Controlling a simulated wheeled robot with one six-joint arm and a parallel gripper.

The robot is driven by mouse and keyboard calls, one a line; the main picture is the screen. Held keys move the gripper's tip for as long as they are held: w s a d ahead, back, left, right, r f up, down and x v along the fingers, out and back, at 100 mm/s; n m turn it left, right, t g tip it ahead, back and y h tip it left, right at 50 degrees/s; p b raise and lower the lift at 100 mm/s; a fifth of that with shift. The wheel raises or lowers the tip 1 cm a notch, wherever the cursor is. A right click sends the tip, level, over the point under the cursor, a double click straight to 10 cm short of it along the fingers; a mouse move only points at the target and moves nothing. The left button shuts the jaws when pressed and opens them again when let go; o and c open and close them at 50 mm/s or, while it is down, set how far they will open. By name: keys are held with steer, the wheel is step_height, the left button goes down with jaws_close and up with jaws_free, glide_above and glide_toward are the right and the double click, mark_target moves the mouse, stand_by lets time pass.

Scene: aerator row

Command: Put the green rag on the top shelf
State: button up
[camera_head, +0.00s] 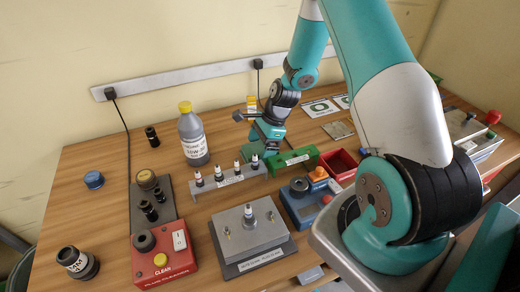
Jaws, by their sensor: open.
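My gripper (262,148) is at the back middle of the wooden table, pointing down just behind a grey rack of small aerators. It is open; its fingertips are small and partly hidden. I cannot make out a green rag for certain. A flat grey-green patch (338,130) lies on the table to the right of my gripper, apart from it; I cannot tell whether it is cloth. No shelf shows in this view.
The grey rack (228,181) and a green block (292,158) stand close to my gripper. A grey bottle with a yellow cap (192,137) stands left. A red box (338,164) is at right. A red CLEAN box (163,257) is at front left.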

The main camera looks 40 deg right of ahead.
mark_target(261, 147)
steer(key=shift+f, duration=0.25)
stand_by(0.4)
steer(key=c, duration=0.8)
steer(key=shift+o, duration=0.2)
steer(key=shift+r, duration=0.1)
step_height(261, 147, up, 20)
steer(key=b, duration=0.1)
steer(key=shift+r+b, duration=0.2)
steer(key=shift+b, duration=0.1)
